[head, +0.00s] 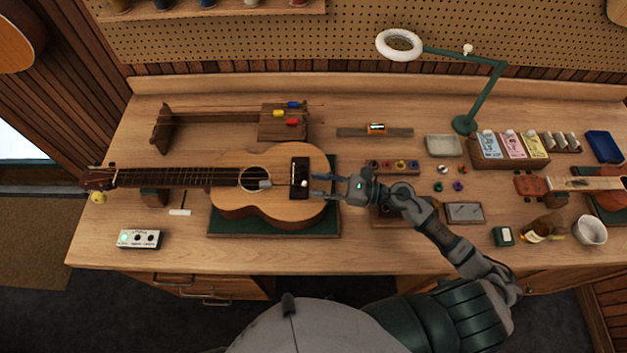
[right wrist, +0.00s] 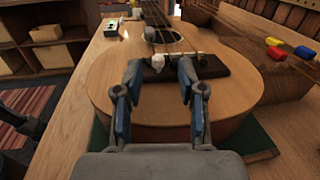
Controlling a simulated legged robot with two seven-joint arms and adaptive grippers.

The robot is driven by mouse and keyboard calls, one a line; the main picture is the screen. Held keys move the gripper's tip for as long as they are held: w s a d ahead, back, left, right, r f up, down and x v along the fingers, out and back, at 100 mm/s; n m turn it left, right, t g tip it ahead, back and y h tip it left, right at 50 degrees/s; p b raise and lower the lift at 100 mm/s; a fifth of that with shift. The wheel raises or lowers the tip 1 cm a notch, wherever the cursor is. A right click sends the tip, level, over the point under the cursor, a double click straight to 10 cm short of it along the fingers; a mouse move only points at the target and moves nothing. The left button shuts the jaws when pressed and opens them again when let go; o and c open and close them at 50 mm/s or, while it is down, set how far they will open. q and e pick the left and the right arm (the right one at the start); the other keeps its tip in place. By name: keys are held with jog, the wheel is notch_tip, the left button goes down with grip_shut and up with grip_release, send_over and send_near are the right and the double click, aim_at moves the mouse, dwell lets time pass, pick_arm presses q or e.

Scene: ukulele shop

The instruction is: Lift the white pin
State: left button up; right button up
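The white pin (head: 304,183) is a small pale knob at the dark bridge (head: 299,166) of the ukulele (head: 264,205), which lies on a green mat (head: 328,221). In the right wrist view the white pin (right wrist: 157,62) stands between the fingertip ends, with a visible gap to the right finger; whether the left finger touches it I cannot tell. My right gripper (head: 318,185) reaches in from the right over the ukulele's lower end. In its own view the right gripper (right wrist: 160,68) is open, fingers apart. My left gripper does not show.
A green lamp (head: 464,122) and string packets (head: 513,145) are at the back right. A small white box (head: 139,239) lies front left. Bare bench shows in front of the mat.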

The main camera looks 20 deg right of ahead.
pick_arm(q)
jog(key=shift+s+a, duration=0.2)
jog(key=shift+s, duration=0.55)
pick_arm(e)
jog(key=shift+x, duration=1)
grip_shut()
jog(key=shift+r, duration=0.1)
jog(key=shift+r+p, duration=0.55)
jog(key=shift+r, duration=0.4)
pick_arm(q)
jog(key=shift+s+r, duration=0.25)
pick_arm(e)
grip_release()
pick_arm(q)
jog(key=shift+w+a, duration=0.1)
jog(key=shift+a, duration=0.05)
pick_arm(e)
jog(key=shift+d, duration=0.1)
